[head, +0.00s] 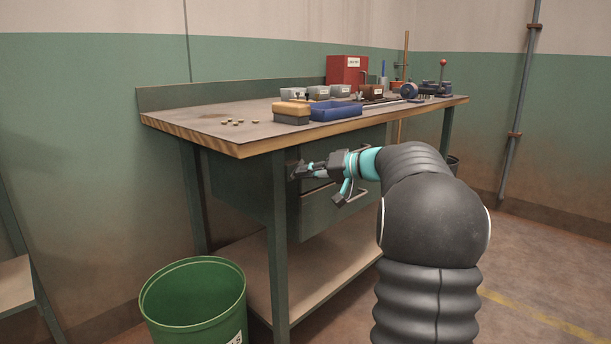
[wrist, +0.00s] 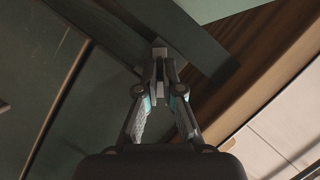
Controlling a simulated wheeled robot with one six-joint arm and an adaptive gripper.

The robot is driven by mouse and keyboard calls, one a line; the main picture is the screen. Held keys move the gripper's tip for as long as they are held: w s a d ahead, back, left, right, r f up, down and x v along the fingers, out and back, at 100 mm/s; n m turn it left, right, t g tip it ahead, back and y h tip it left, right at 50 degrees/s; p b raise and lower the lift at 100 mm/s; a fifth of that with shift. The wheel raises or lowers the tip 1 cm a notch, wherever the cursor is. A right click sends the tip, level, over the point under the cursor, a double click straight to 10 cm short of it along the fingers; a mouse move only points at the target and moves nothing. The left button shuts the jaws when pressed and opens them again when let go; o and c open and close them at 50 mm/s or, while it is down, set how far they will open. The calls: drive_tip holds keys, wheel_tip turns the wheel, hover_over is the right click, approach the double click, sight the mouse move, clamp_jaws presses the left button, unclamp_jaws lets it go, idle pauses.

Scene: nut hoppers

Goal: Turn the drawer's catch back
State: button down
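My gripper (head: 303,170) is at the left end of the drawer fronts, just under the bench top. In the wrist view its two fingers (wrist: 160,74) are close together, with a small grey piece, seemingly the drawer's catch (wrist: 160,52), between and just past their tips. The fingers appear to be on it. In the head view the catch is hidden by the fingers, so its angle is hard to tell. The grey-green drawer (head: 328,212) with a bar handle (head: 352,197) is shut under the bench, partly behind my gripper.
The workbench (head: 215,137) has a wooden front edge right above my gripper and a leg (head: 279,240) close on the left. Bins, a blue tray (head: 335,112) and a red box (head: 346,70) stand on top. A green bucket (head: 195,300) stands on the floor.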

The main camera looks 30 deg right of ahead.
drive_tip(key=shift+d+f+m+t+y, duration=0.15)
drive_tip(key=shift+m+y, duration=0.3)
drive_tip(key=shift+m, duration=0.6)
drive_tip(key=shift+a+f+m+t+y, duration=0.15)
drive_tip(key=shift+m+y, duration=0.35)
drive_tip(key=shift+m, duration=0.6)
drive_tip(key=shift+d+f+m+t+y, duration=0.15)
drive_tip(key=shift+m+y, duration=0.3)
drive_tip(key=shift+m, duration=0.6)
drive_tip(key=shift+r, duration=0.1)
drive_tip(key=c, duration=1.3)
unclamp_jaws()
drive_tip(key=shift+c, duration=0.2)
drive_tip(key=v, duration=1.1)
drive_tip(key=shift+s+d, duration=0.3)
